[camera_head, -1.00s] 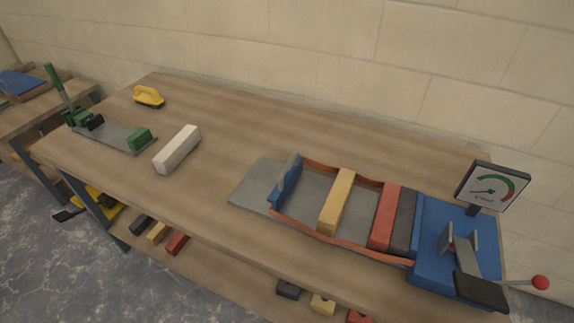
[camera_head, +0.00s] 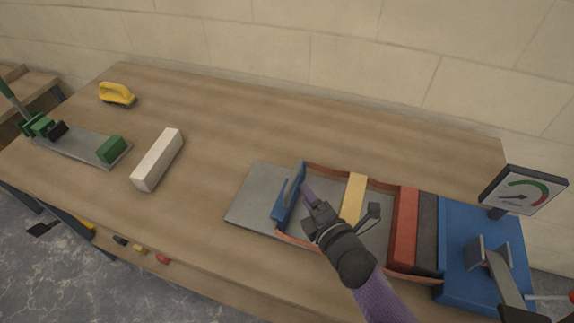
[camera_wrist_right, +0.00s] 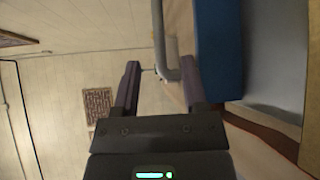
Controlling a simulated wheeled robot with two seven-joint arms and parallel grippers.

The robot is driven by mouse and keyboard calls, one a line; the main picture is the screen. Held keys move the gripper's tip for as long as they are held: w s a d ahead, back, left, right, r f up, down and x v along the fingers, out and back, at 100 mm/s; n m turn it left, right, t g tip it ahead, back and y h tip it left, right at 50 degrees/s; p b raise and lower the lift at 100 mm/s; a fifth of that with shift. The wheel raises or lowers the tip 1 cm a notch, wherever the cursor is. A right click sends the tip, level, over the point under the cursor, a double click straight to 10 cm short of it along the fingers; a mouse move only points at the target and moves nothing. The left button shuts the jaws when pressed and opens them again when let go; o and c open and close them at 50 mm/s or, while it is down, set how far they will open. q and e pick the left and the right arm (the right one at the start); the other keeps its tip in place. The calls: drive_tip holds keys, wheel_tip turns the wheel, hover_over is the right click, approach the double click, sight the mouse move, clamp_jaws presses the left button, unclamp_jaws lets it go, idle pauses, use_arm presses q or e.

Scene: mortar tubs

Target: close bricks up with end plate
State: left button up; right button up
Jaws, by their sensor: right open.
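The blue end plate (camera_head: 290,203) stands upright on the grey bed (camera_head: 250,196) at the left end of the row; it also shows in the right wrist view (camera_wrist_right: 218,50). A yellow brick (camera_head: 354,188) stands apart from it, with a gap on both sides. A red brick (camera_head: 403,228) and a dark grey brick (camera_head: 426,232) stand side by side at the right. My right gripper (camera_head: 299,190) is open at the end plate. In the right wrist view, a grey bent handle (camera_wrist_right: 160,45) shows between its fingers, beside the plate. My left gripper is not in view.
Orange-red side strips (camera_head: 335,170) flank the bricks. A blue press base (camera_head: 478,245) with a gauge (camera_head: 523,194) stands at the right. A white block (camera_head: 158,160), a green clamp fixture (camera_head: 85,146) and a yellow-handled tool (camera_head: 117,94) lie left. The table's back is clear.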

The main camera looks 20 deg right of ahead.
sight(293, 176)
drive_tip(key=b+x, duration=0.1)
drive_tip(key=x, duration=0.5)
drive_tip(key=shift+w+a+f+b, duration=0.1)
drive_tip(key=shift+w+b, duration=0.2)
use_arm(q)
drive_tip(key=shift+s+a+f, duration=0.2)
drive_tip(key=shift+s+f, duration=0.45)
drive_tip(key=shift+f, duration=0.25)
use_arm(e)
drive_tip(key=shift+w, duration=0.15)
clamp_jaws()
